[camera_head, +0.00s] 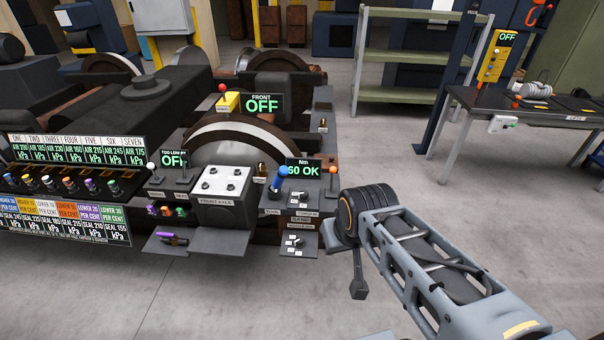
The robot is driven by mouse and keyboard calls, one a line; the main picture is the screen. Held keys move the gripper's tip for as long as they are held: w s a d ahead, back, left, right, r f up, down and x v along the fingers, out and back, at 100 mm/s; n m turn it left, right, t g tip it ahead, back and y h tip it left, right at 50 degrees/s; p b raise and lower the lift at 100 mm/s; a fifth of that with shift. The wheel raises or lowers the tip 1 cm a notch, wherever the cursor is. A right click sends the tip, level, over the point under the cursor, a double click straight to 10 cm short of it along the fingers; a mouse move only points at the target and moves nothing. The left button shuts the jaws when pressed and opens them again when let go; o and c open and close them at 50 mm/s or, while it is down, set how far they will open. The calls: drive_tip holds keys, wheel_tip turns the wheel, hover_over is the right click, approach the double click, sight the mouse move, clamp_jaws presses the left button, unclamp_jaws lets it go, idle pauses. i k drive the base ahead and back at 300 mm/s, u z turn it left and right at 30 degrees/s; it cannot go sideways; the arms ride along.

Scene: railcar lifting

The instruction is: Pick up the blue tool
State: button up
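The blue tool (278,184) stands upright, slightly tilted, on a dark shelf at the front of the railcar machinery, just left of the "Nm 60 OK" display. Its blue upper part shows; its lower part is dark. My arm reaches in from the lower right. My gripper (357,284) seems to be the dark narrow part hanging below the arm's end joint, to the right of the tool and lower in the picture. It looks apart from the tool. Its fingers cannot be told apart, and I see nothing held in it.
A low shelf (170,243) holds a purple-handled item. A dark table (540,108) stands at the right. Floor between is clear.

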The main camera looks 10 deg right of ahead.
sight(283, 171)
drive_tip(key=z, duration=0.25)
drive_tip(key=i, duration=1.2)
drive_tip(key=u, duration=3.6)
drive_tip(key=k, duration=0.7)
drive_tip(key=z, duration=0.3)
